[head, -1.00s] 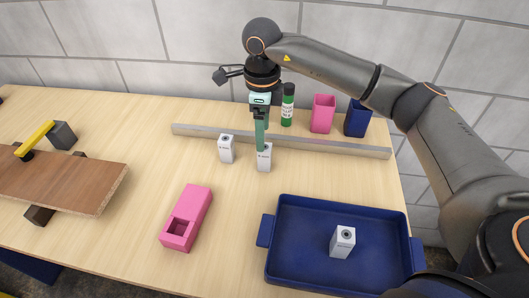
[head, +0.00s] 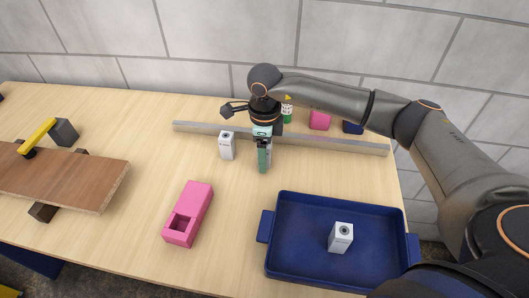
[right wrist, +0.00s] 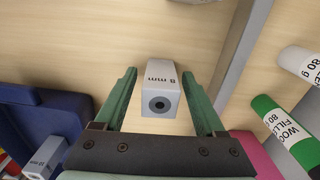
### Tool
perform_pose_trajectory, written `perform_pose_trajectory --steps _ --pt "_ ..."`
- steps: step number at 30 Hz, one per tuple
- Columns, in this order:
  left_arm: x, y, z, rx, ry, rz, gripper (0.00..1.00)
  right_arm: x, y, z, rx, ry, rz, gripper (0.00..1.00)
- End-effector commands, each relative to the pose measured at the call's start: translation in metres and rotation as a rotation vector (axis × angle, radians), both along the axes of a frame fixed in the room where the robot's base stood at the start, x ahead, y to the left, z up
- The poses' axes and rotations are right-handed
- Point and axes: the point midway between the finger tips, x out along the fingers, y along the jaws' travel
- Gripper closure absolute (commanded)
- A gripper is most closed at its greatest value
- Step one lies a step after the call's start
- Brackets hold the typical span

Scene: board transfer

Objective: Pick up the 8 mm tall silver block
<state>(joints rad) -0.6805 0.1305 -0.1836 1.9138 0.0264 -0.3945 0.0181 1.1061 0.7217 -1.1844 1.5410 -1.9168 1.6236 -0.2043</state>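The silver block marked "8 mm" (right wrist: 160,92) stands between the fingers of my right gripper (right wrist: 158,74) in the right wrist view. The fingers are open, with a gap on each side of it. In the head view my right gripper (head: 263,168) points down over the block's place and hides most or all of it. A second silver block (head: 227,146) stands just left of the gripper. A third (head: 341,238) stands in the blue tray; in the right wrist view this block (right wrist: 44,160) seems to read "10 mm". My left gripper is not in view.
A grey bar (head: 340,146) runs behind the gripper. Behind it are a green-and-white bottle (head: 287,112), a pink container (head: 320,120) and a blue one (head: 352,127). The blue tray (head: 290,276) and a pink holder (head: 197,199) are in front. A brown board (head: 75,183) lies left.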

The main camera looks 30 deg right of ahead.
Motion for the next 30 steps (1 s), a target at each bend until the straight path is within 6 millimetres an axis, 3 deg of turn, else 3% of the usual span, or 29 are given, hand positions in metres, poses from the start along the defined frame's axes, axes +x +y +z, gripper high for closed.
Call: perform_pose_trajectory --steps 2,18,30 --pt "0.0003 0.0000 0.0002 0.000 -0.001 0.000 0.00 0.0001 0.0003 0.0003 0.000 0.000 0.000 0.38" --pt "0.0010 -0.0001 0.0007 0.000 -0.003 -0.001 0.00 0.0002 0.0004 0.0007 0.001 -0.001 0.000 0.99" --pt "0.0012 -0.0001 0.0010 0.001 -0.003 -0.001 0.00 0.0006 0.0005 0.0014 0.001 -0.002 0.000 1.00"
